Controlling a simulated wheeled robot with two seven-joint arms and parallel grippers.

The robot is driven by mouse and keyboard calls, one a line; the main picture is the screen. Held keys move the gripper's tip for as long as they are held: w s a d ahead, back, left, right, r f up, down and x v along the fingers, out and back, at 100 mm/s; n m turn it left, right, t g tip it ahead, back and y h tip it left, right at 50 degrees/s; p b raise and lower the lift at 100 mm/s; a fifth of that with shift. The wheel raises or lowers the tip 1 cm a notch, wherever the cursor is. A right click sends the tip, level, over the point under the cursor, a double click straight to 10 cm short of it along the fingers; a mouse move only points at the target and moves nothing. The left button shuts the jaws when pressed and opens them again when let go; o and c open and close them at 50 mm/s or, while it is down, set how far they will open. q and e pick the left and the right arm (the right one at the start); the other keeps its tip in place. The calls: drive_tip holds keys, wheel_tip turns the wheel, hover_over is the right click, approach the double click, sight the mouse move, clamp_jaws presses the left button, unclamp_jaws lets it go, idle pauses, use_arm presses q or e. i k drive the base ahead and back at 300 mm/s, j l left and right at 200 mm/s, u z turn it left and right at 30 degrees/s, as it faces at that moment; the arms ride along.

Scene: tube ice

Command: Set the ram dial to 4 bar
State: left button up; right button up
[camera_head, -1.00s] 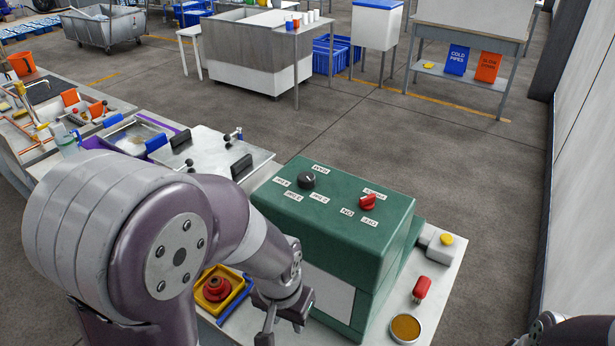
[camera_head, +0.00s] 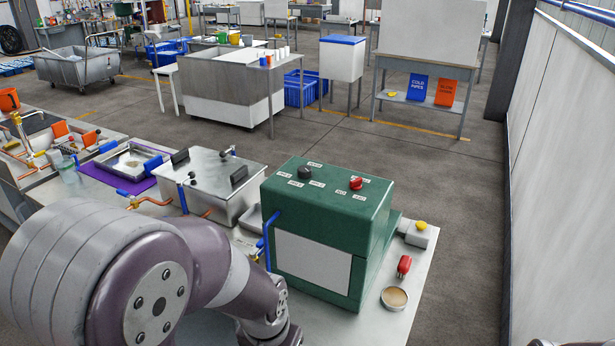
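The green machine box (camera_head: 313,275) stands on the bench with a pale panel on its front. On its top is a black dial (camera_head: 304,172) with several small white labels around it; their print is too small to read, and I cannot tell where the dial points. A red knob (camera_head: 356,183) sits to its right, also with labels. My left arm comes in from the lower left, its wrist at the bottom edge in front of the box, below and apart from the dial. Its gripper is cut off below the frame. My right gripper is not visible either.
A blue-handled pipe (camera_head: 268,233) stands at the box's left front. Left of it is a lidded steel tank (camera_head: 213,178). Right of the box are a yellow button (camera_head: 421,225), a red-handled part (camera_head: 404,265) and a round dish (camera_head: 394,298). The space above the box is clear.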

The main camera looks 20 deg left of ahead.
sight(305, 171)
drive_tip(key=i+j+z, duration=0.1)
drive_tip(key=j+z, duration=0.45)
drive_tip(key=z, duration=0.25)
drive_tip(key=j+z, duration=0.6)
drive_tip(key=z, duration=0.2)
